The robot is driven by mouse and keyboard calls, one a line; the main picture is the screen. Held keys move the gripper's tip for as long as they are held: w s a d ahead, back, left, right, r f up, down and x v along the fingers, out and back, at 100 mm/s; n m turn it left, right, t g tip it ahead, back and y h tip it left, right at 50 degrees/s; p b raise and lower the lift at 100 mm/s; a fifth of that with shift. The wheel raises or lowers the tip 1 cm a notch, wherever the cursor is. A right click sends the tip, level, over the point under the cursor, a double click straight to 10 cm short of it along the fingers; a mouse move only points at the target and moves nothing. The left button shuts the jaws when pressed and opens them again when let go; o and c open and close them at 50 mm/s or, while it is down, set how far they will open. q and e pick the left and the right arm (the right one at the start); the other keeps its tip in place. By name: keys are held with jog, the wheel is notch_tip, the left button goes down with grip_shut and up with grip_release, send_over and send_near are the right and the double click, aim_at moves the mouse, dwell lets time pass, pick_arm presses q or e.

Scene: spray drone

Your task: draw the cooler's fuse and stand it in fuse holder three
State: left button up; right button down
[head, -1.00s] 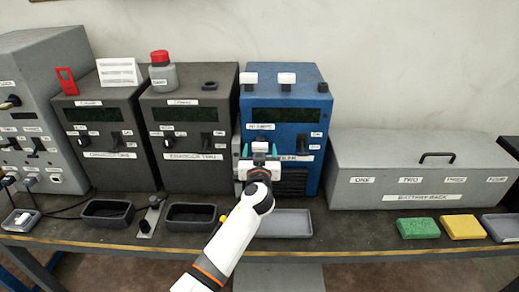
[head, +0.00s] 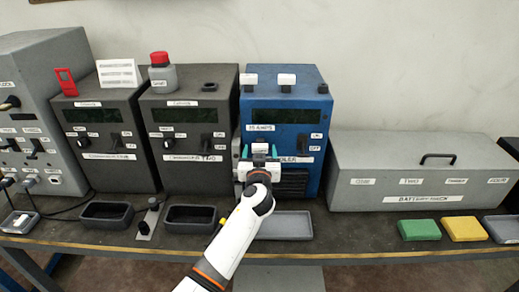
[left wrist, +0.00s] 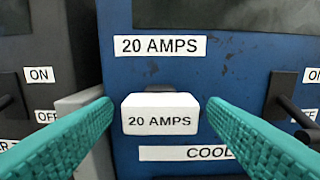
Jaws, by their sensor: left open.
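The blue cooler (head: 307,110) stands in the middle of the bench, and part of its name label shows in the left wrist view. Its white fuse (left wrist: 160,114), marked 20 AMPS, sits at the cooler's front under a matching 20 AMPS label (left wrist: 160,46). My left gripper (head: 262,154) is open in front of the cooler, with its teal fingers on either side of the fuse. A gap shows beside the fuse in the left wrist view. I cannot make out fuse holder three. My right gripper is not in view.
Two dark units (head: 183,120) stand left of the cooler. A grey battery box (head: 410,170) with numbered labels stands at the right. Dark trays (head: 107,222), a grey tray (head: 285,225), a green block (head: 419,230) and a yellow block (head: 464,229) lie along the front edge.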

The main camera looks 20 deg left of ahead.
pick_arm(q)
jog(key=shift+b, duration=0.35)
dwell(0.4)
jog(key=c, duration=1.3)
jog(key=v, duration=0.6)
dwell(0.7)
jog(key=s+f+m+h, duration=0.2)
jog(key=s+h, duration=0.3)
jog(key=s, duration=2.2)
jog(key=shift+f+m+t, duration=0.3)
jog(key=shift+f+m, duration=0.05)
jog(key=shift+m, duration=0.25)
